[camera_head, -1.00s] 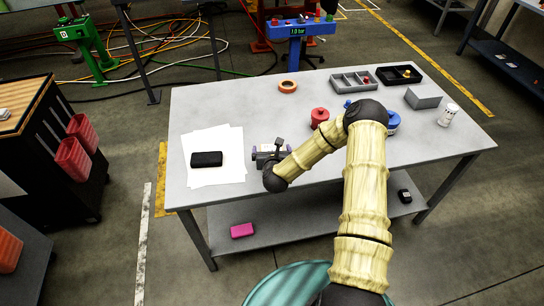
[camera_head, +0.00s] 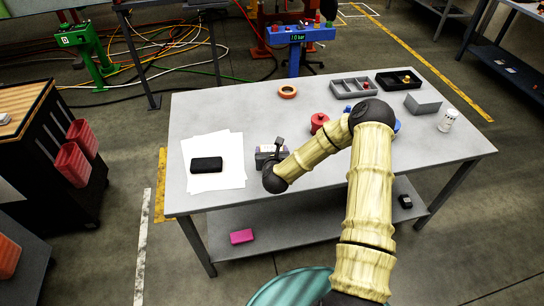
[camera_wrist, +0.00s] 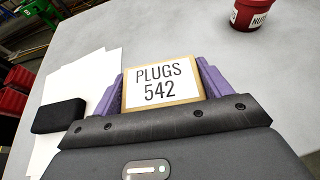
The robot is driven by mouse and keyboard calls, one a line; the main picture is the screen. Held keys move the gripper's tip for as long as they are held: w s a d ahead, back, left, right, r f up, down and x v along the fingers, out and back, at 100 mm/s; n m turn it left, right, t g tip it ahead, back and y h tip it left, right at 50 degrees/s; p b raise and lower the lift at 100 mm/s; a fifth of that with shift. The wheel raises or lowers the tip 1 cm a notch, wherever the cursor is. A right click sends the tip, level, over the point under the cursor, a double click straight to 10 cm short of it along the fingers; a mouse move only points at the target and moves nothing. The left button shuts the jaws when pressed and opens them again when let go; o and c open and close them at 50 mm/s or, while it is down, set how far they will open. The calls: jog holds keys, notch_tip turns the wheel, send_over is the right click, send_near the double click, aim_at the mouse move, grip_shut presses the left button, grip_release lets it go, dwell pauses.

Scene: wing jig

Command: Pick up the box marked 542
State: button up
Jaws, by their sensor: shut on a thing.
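The box marked 542 (camera_wrist: 160,86) shows in the wrist view with a white label reading "PLUGS 542" on a tan face. My gripper (camera_wrist: 163,76) has a purple finger on each side of the box and is shut on it. In the head view my gripper (camera_head: 271,150) is over the left half of the grey table (camera_head: 240,110), right of the white papers. My wrist hides most of the box there. Whether the box touches the table or is clear of it, I cannot tell.
A black case (camera_head: 206,164) lies on white papers (camera_head: 229,178) to the left. A red tub (camera_head: 319,123) stands to the right, near an orange tape ring (camera_head: 287,91). A grey divided tray (camera_head: 353,88), a black tray (camera_head: 398,81), a grey block (camera_head: 423,103) and a white bottle (camera_head: 448,118) are farther right.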

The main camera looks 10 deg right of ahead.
notch_tip(320, 180, up, 8)
jog(key=shift+f+b, duration=0.2)
jog(key=shift+b, duration=0.1)
jog(key=shift+f, duration=0.1)
dwell(0.3)
